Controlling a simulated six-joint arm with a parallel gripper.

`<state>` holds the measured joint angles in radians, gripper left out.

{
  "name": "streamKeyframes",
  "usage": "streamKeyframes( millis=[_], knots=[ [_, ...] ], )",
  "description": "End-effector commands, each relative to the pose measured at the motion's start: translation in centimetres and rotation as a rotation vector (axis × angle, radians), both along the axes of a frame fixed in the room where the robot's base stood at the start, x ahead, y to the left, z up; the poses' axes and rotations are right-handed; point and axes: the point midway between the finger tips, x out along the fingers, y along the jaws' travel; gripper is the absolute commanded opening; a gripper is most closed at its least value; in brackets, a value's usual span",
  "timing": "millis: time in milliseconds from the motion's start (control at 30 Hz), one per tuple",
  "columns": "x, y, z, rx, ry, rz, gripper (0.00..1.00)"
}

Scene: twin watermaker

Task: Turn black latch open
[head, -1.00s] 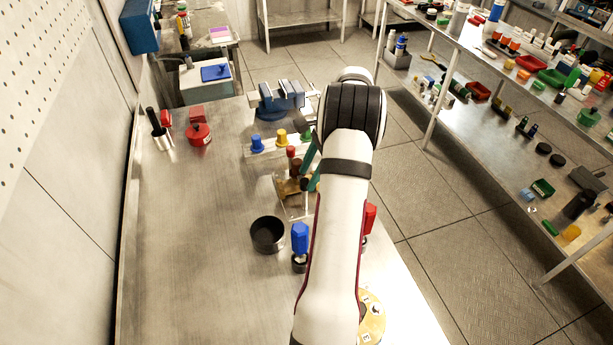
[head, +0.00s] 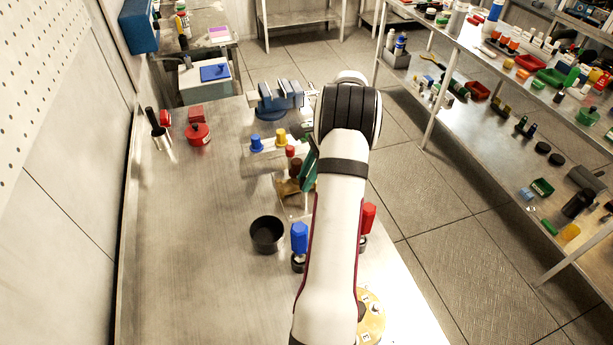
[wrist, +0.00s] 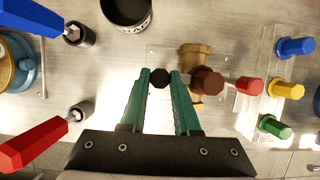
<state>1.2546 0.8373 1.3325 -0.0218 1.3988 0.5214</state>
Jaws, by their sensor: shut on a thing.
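The black latch (wrist: 160,78) shows in the wrist view as a dark, faceted end between the fingertips of my gripper (wrist: 161,74). The teal fingers are shut on it, one on each side. Right of it are a brass valve body (wrist: 194,53) and a dark brown round knob (wrist: 207,80), on a clear plate. In the head view, my gripper's teal fingers (head: 309,172) are beside the brass body (head: 287,188). My arm hides part of the fixture there, and I cannot make out the latch.
Blue, yellow, red and green knobs (wrist: 286,90) stand right of the valve in the wrist view. A black cup (head: 267,234), a blue-handled tool (head: 299,238) and a red-handled tool (head: 368,217) are nearby. A blue vise (head: 274,100) stands behind. The bench's left side is mostly clear.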

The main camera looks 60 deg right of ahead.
Motion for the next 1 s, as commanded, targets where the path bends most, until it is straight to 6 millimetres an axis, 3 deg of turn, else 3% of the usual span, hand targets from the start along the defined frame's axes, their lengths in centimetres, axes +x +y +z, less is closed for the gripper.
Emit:
streamKeyframes(
  millis=[367, 1000],
  knots=[
    [0.11, -0.08, 0.00, 0.001, -0.001, 0.131, 0.00],
    [0.45, -0.16, -0.01, 0.002, -0.001, 0.723, 0.00]
  ],
)
